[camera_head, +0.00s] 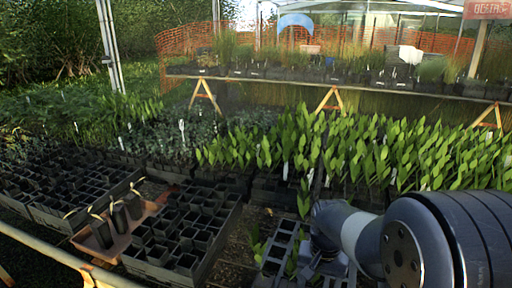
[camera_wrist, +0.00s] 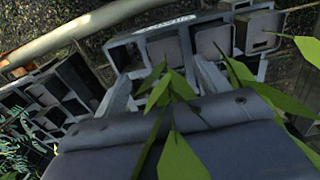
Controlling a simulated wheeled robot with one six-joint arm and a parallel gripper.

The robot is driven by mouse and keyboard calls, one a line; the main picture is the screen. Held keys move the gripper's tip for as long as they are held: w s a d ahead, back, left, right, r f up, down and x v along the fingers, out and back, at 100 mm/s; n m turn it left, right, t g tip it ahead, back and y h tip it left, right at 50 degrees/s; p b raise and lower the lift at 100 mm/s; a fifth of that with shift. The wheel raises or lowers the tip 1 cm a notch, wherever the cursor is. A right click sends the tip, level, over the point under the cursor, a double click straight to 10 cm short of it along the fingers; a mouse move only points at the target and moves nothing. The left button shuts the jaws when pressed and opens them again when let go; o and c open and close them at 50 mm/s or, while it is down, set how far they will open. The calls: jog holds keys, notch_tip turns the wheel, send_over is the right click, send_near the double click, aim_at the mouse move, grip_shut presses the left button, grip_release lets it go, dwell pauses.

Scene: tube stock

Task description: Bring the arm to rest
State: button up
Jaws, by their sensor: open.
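My arm (camera_head: 350,232) reaches in from the right edge in the head view. My gripper (camera_head: 322,262) is low at the lower right, over a black tray (camera_head: 282,238) that holds a few leafy seedlings. The arm's wrist hides part of this tray. In the wrist view my gripper (camera_wrist: 165,78) is open, with its fingers apart over the square tray cells. Green leaves (camera_wrist: 180,155) rise in front of the gripper body and partly cover it. I see nothing clearly held between the fingers.
Black trays of empty cells (camera_head: 178,238) stand at the lower left. A terracotta-coloured tray (camera_head: 92,243) there holds several dark pots. Dense leafy seedlings (camera_head: 400,150) fill the bench behind the arm. A wooden rail (camera_head: 45,246) runs along the front. A raised bench (camera_head: 350,84) stands behind.

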notch_tip(320, 180, down, 6)
jog(key=shift+s+r, duration=0.1)
notch_tip(320, 180, up, 9)
jog(key=p, duration=0.7)
jog(key=shift+r, duration=0.15)
jog(key=shift+f+b, duration=0.2)
jog(key=shift+b, duration=0.2)
